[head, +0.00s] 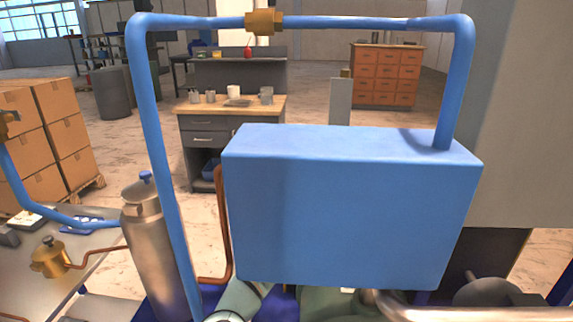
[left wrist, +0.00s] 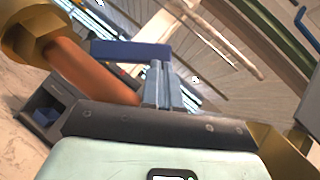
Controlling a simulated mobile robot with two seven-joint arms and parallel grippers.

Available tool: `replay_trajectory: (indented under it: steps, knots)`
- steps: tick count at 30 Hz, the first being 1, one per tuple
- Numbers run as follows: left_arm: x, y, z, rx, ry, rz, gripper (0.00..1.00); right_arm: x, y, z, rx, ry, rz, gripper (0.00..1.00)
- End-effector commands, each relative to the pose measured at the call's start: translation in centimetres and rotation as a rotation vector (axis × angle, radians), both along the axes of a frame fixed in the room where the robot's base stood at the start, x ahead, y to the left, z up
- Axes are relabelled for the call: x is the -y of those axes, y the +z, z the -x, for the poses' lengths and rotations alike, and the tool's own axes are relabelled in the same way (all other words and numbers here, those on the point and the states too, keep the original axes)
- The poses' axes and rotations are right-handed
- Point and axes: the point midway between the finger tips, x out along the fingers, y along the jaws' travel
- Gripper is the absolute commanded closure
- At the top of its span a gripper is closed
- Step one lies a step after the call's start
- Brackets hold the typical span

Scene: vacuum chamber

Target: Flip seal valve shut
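In the left wrist view, a dark blue handle (left wrist: 130,50) lies at the tips of my left gripper (left wrist: 161,70). Its two grey fingers stand close together with only a narrow gap. I cannot tell whether the handle is between them or just behind them. A brass fitting (left wrist: 28,28) with a copper pipe (left wrist: 90,68) runs close by on the left. In the head view, a large blue box (head: 345,210) fills the centre and hides what lies behind it. Neither gripper shows there. I cannot make out which part is the seal valve.
A blue pipe frame with a brass fitting (head: 264,22) arches over the box. A steel cylinder with a blue knob (head: 152,240) stands at left, near a small brass valve (head: 50,256) on a table. A workbench (head: 230,110), drawer cabinet (head: 386,75) and stacked cartons (head: 50,140) stand farther back.

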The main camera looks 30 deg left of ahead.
Motion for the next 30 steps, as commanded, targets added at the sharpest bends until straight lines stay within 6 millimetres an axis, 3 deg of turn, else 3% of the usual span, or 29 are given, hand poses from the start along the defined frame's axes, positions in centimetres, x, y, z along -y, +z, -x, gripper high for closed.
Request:
replay_trajectory:
  steps: [10,30]
  knots:
    - [-0.4,1.3,0.3,-0.001,0.001,-0.003,1.00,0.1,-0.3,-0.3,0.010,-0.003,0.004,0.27]
    - [-0.3,1.1,0.4,0.001,-0.001,-0.002,1.00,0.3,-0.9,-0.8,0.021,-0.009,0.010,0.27]
